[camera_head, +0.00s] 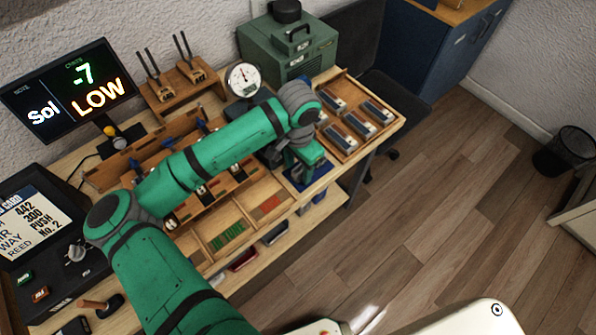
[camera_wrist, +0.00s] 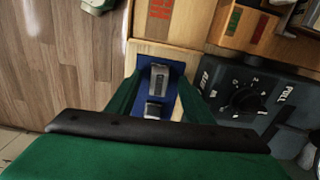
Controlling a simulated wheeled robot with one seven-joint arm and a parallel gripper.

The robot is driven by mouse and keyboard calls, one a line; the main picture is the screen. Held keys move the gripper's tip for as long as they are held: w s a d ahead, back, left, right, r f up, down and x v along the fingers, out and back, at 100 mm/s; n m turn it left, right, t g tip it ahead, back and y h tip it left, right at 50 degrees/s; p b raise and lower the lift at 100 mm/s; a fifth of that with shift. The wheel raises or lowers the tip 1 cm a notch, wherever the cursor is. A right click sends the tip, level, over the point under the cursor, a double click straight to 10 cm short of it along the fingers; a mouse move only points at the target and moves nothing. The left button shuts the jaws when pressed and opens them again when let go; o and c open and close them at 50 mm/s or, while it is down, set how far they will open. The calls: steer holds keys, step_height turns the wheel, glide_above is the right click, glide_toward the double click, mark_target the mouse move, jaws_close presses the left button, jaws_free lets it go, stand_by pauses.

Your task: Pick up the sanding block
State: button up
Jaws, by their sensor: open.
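A small grey block (camera_wrist: 159,77), which looks like the sanding block, lies on a blue mat (camera_wrist: 175,70) in the wrist view. A second grey piece (camera_wrist: 154,109) shows just below it; I cannot tell whether it is part of the same block. My gripper (camera_wrist: 155,98) is open, with one green finger on each side of the mat and the grey pieces between them. In the head view my gripper (camera_head: 306,165) points down over the blue mat (camera_head: 318,186) at the bench's front right, and hides the block there.
A wooden tray (camera_head: 352,148) with several grey-and-blue blocks stands to the right. Wooden compartments with green strips (camera_head: 228,236) and red strips (camera_head: 268,207) lie to the left. A dial gauge (camera_head: 243,79) stands behind. A dark box with a knob (camera_wrist: 245,98) is close beside my gripper.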

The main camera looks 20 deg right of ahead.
steer(key=shift+s+f, duration=0.1)
steer(key=shift+f, duration=0.35)
steer(key=c, duration=1.1)
steer(key=shift+r, duration=0.2)
steer(key=shift+c, duration=0.2)
steer(key=shift+r, duration=0.25)
step_height(320, 180, up, 2)
steer(key=shift+d+r, duration=0.1)
steer(key=shift+r, duration=0.1)
steer(key=s+a+r, duration=0.2)
steer(key=s+r, duration=0.7)
steer(key=s, duration=0.4)
steer(key=shift+s+r, duration=0.4)
